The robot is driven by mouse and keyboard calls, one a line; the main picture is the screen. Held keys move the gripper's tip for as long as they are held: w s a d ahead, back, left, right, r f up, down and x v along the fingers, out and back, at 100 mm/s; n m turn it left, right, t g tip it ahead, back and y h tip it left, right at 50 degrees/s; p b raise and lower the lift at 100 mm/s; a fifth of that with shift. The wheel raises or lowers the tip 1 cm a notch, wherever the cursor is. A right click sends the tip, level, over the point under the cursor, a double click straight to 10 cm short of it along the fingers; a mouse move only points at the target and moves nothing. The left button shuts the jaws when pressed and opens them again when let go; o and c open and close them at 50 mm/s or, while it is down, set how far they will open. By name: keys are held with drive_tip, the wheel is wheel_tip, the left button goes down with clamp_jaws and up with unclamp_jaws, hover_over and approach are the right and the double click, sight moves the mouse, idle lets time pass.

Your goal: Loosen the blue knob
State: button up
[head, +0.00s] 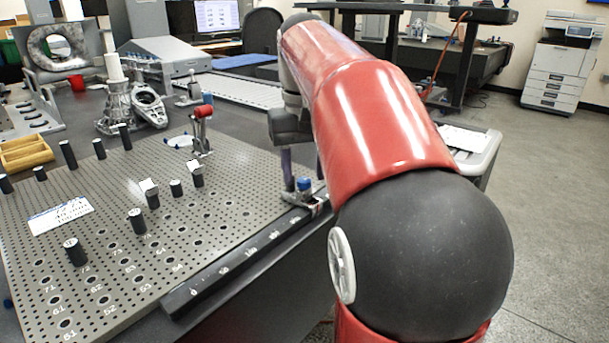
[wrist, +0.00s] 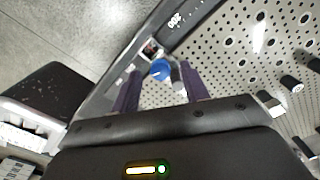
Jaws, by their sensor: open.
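The blue knob (head: 304,184) sits on top of a small metal fixture (head: 303,197) at the right edge of the perforated plate. My gripper (head: 303,178) reaches down over it, with its fingers pointing at the fixture. In the wrist view the blue knob (wrist: 160,69) shows between the tips of my two purple fingers (wrist: 157,82). The fingers are apart, with visible gaps on both sides of the knob. I cannot tell from these views whether a finger touches it.
The perforated plate (head: 225,165) holds several black pegs, with a dark ruler bar (head: 245,262) along its front edge. A red-topped clamp (head: 202,125) stands left of my gripper. Metal castings (head: 118,100) stand farther back. Open floor (head: 560,170) lies to the right.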

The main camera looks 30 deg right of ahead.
drive_tip(key=shift+f, duration=0.4)
clamp_jaws()
